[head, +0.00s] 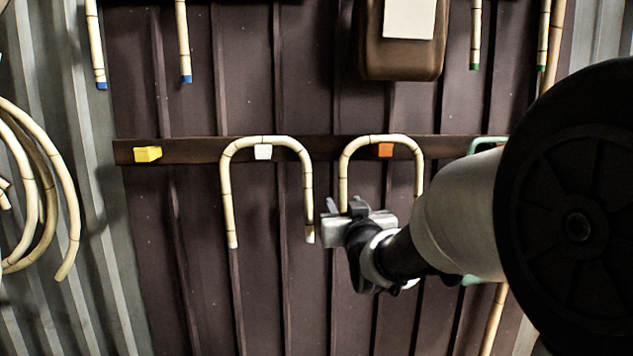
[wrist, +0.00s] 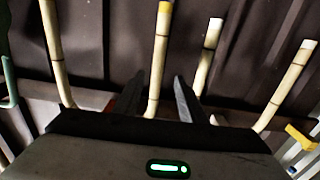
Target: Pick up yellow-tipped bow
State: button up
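A pale rattan bow (head: 382,140) hangs as an upside-down U over the orange peg (head: 386,150). In the head view its lower ends are hidden behind my arm and gripper (head: 343,217). In the wrist view, one leg of this bow (wrist: 158,60) has a yellow tip and stands between the two fingers of my gripper (wrist: 160,88). A gap shows beside the leg, so the fingers look open around it. The other leg (wrist: 55,50) is outside the fingers, at left.
A white-tipped bow (head: 266,141) hangs on the white peg (head: 263,153), close left; its legs also show in the wrist view (wrist: 207,57). An empty yellow peg (head: 148,154) is farther left. Rattan coils (head: 65,215) hang at far left. A brown case (head: 403,60) is above.

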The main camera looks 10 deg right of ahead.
aim_at(345, 201)
jog(key=shift+w+d+f, duration=0.1)
jog(key=shift+w+d, duration=0.1)
jog(key=shift+w, duration=1.2)
jog(key=shift+w+d+f, duration=0.1)
jog(key=shift+w+d, duration=0.05)
jog(key=shift+w, duration=1.2)
grip_shut()
